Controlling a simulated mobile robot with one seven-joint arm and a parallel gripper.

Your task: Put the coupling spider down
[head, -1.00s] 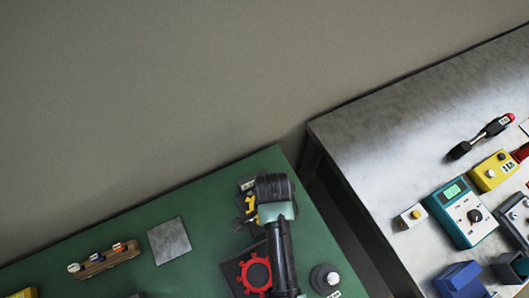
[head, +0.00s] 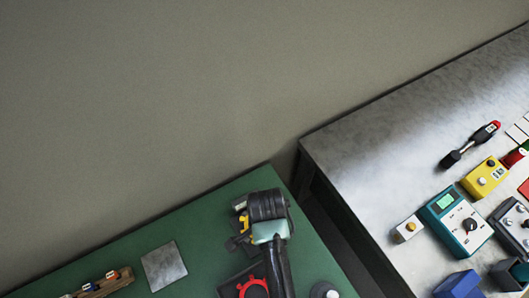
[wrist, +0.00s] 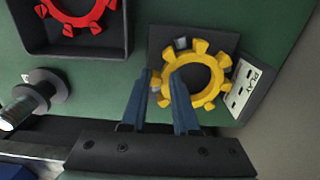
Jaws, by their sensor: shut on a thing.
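A yellow toothed coupling spider (wrist: 202,81) lies over a dark square plate (wrist: 160,42) in the wrist view. My gripper (wrist: 162,80) has its two blue fingers shut on one of the spider's lobes at its left side. The spider looks about level; I cannot tell whether it touches the plate. In the head view the yellow spider (head: 243,221) shows only in part, left of my wrist, which hides the rest. A red spider (wrist: 80,12) lies in a dark square tray (wrist: 122,45).
A white marked label (wrist: 244,87) sits beside the plate. A grey round knob-like part (wrist: 45,92) stands on the green table. A bare grey square plate (head: 164,266) lies left of the arm. A grey bench (head: 345,160) with instruments stands to the right.

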